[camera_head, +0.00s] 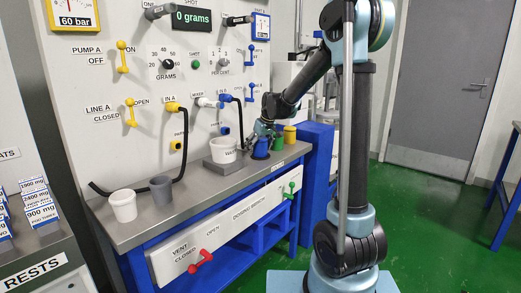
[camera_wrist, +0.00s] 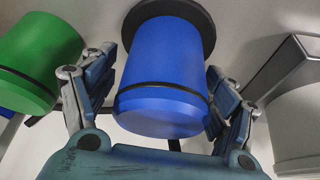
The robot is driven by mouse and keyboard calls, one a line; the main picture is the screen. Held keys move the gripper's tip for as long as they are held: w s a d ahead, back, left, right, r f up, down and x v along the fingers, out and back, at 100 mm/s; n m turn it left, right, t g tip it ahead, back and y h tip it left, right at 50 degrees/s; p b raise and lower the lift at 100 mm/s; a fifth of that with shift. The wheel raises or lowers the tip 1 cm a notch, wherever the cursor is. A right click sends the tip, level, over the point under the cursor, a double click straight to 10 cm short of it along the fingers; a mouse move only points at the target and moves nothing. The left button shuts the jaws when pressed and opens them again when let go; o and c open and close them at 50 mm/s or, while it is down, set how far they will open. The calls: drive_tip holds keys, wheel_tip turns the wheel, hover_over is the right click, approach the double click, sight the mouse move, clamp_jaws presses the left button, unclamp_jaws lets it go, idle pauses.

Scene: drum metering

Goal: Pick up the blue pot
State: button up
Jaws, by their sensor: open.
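The blue pot (camera_wrist: 168,62) fills the middle of the wrist view, with a black band around it and a dark disc behind its far end. My gripper (camera_wrist: 166,90) is open, with one finger on each side of the blue pot. Whether the fingers touch it I cannot tell. In the head view the blue pot (camera_head: 261,147) stands on the grey bench, at the right end of the pot row's near side. My gripper (camera_head: 258,132) is beside and above it there, partly covering it.
A green pot (camera_wrist: 40,58) is close on the left in the wrist view. In the head view a yellow pot (camera_head: 290,135) stands behind. A white bucket (camera_head: 223,150) sits on the scale left of the blue pot. A white cup (camera_head: 123,205) and grey cup (camera_head: 161,189) stand farther left.

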drive_tip(key=shift+c, duration=0.6)
drive_tip(key=c, duration=1.2)
